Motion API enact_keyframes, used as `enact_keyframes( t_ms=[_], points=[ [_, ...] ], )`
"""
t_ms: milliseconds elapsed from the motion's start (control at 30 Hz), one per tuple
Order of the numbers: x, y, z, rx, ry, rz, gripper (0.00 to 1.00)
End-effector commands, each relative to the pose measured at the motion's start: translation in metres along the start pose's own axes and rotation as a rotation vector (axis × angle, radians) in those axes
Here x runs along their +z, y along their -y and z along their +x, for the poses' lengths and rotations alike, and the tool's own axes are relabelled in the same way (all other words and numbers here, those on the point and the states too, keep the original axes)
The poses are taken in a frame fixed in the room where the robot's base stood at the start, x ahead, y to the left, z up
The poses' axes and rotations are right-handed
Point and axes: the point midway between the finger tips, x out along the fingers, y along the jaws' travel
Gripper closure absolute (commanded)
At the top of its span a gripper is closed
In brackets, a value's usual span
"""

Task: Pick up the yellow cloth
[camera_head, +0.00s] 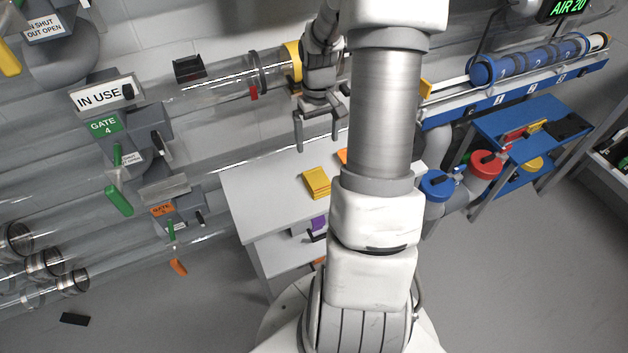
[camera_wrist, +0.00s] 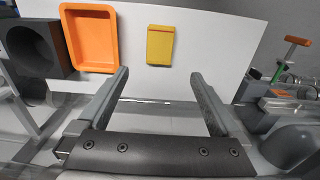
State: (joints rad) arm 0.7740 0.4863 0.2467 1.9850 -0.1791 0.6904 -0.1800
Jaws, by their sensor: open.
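The yellow cloth (camera_head: 316,183) lies flat and folded on the white cabinet top (camera_head: 270,180) in the head view. In the wrist view the yellow cloth (camera_wrist: 160,45) lies on the white top, beyond my fingertips and between their lines. My gripper (camera_head: 318,145) is open and empty, apart from the cloth. In the wrist view my gripper (camera_wrist: 160,80) shows both fingers spread wide with nothing between them.
An orange tray (camera_wrist: 91,38) lies left of the cloth in the wrist view, beside a dark square box (camera_wrist: 38,48). A blue table (camera_head: 515,122) stands at the right.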

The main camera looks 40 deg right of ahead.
Motion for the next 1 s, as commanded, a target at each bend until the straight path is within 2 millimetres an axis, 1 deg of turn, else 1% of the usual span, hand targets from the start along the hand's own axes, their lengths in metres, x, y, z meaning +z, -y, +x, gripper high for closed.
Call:
enact_keyframes(
  t_ms=[33,100,300,400,533,767,867,1000],
  points=[
    [0.001,0.001,0.012,-0.002,0.004,-0.001,0.0],
    [0.001,0.001,0.028,-0.002,0.004,-0.002,0.0],
    [0.002,0.001,0.073,-0.002,0.005,-0.001,0.0],
    [0.002,0.001,0.091,-0.002,0.004,-0.001,0.0],
    [0.001,0.0,0.105,0.0,0.002,0.0,0.0],
    [0.001,0.0,0.117,0.0,0.001,0.0,0.0],
    [0.002,0.0,0.13,0.0,0.002,-0.001,0.0],
    [0.003,-0.001,0.152,0.0,0.002,-0.002,0.0]
  ],
)
